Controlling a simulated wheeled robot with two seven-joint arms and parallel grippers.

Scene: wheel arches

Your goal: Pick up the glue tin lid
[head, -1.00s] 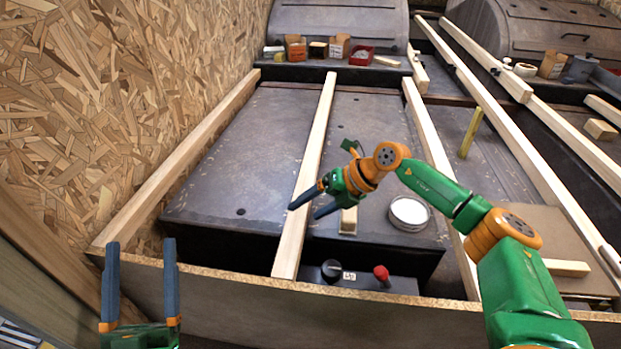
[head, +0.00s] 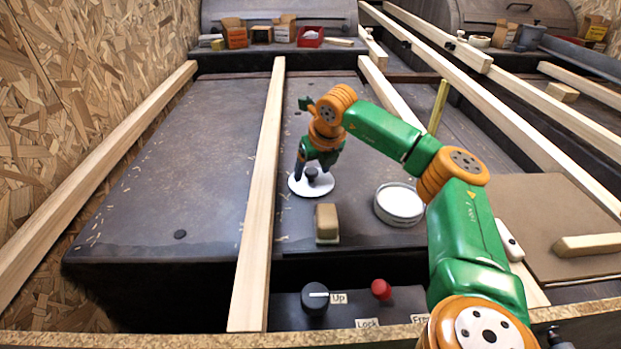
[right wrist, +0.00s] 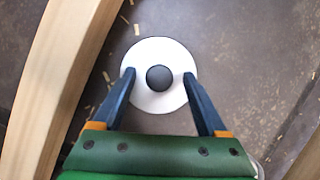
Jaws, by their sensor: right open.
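The glue tin lid (head: 297,187) is a flat white disc with a dark round knob (right wrist: 159,78) in its middle. It lies on the dark panel, right of a long wooden batten. My right gripper (head: 312,173) points down at it and is open. In the right wrist view the fingers of my right gripper (right wrist: 158,73) stand on either side of the knob, with gaps between. Whether the tips touch the disc I cannot tell. An open round tin with white contents (head: 399,202), probably the glue tin, stands to the right. My left gripper is out of view.
A wooden batten (head: 262,190) runs close along the lid's left side. A small block-like brush (head: 327,222) lies in front of the lid. A control panel with a dark knob (head: 315,298) and red button (head: 381,289) is nearest.

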